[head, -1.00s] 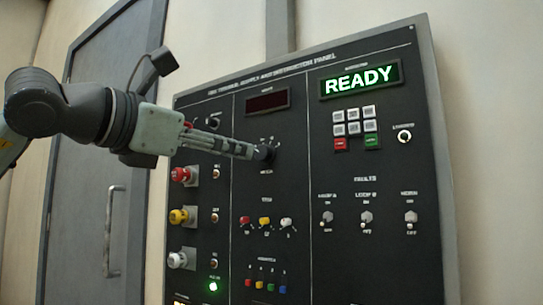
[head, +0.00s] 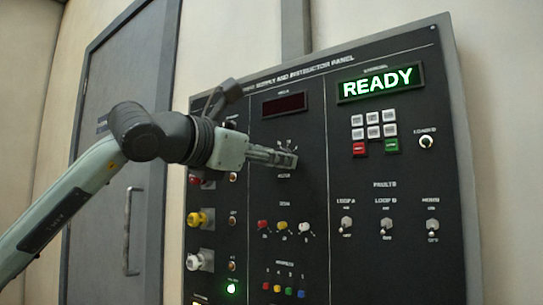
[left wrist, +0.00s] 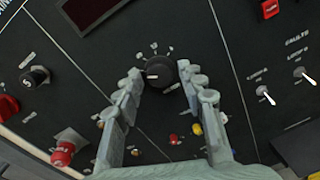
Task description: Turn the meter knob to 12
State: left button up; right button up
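The meter knob (left wrist: 161,72) is a round black knob with a white pointer line toward the picture's left in the left wrist view. Small white scale marks sit above it; their numbers are too blurred to read. My left gripper (left wrist: 161,74) is open, with one finger on each side of the knob and a visible gap to each side. In the head view my left gripper (head: 288,158) is in front of the panel just above the meter label and hides the knob. My right gripper is in neither view.
The tilted black panel (head: 365,262) carries a dark meter display (head: 285,104) above the knob and a green READY display (head: 380,83). Red, yellow and white knobs (head: 200,218) stick out at its left, under my arm. Toggle switches (head: 387,226) stand at the right.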

pick_arm(q)
grip_shut()
jog(key=shift+m, duration=0.3)
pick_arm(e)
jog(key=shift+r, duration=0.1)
pick_arm(q)
jog(key=shift+r+m+y+b, duration=0.2)
jog(key=shift+m+b, duration=0.5)
jog(key=shift+m, duration=2.95)
jog(key=shift+f+m+y+b, duration=0.1)
jog(key=shift+m+y+b, duration=0.4)
jog(key=shift+m, duration=3.15)
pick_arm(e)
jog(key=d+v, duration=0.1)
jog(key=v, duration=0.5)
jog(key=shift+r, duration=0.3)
